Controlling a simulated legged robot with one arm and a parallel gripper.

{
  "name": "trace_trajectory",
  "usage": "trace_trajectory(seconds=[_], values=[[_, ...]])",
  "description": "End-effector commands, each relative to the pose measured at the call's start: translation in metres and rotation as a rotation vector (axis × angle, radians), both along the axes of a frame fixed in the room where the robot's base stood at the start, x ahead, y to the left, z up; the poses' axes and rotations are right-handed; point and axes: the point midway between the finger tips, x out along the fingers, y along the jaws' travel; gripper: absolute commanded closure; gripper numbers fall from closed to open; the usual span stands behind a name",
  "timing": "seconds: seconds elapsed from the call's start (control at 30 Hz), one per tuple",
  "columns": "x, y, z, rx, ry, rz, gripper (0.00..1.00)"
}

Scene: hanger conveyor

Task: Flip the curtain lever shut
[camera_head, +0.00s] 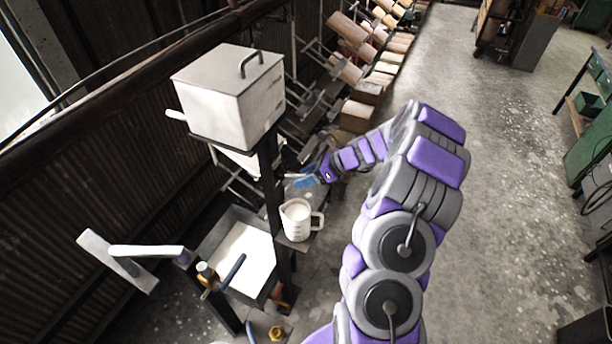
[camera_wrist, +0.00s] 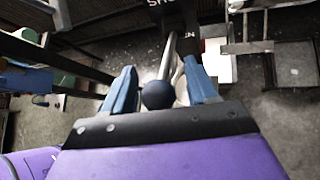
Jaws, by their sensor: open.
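The curtain lever is a pale rod with a dark ball knob (camera_wrist: 158,95) at its near end. In the wrist view the knob lies between the two blue fingers of my gripper (camera_wrist: 160,88). The fingers are open, with gaps to the knob. Behind the rod a dark plate (camera_wrist: 175,12) carries partly hidden white lettering, "SHU" at the top and "EN" to the right of the rod. In the head view my gripper (camera_head: 300,181) is beside the dark post, below the white lidded box (camera_head: 215,100). The lever is too small to make out clearly there.
A white measuring jug (camera_head: 297,220) stands on a small shelf just below my gripper. A tray (camera_head: 240,250) with a white surface sits lower left. A pale-handled crank (camera_head: 145,252) stands at left.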

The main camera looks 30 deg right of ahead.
Motion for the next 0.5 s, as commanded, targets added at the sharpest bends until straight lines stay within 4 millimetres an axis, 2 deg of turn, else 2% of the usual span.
trace_trajectory(seconds=[0.17,0.5], values=[[-0.008,-0.014,0.01,-0.003,-0.002,-0.004,0.42],[-0.039,-0.065,0.053,-0.002,-0.002,-0.004,0.42]])
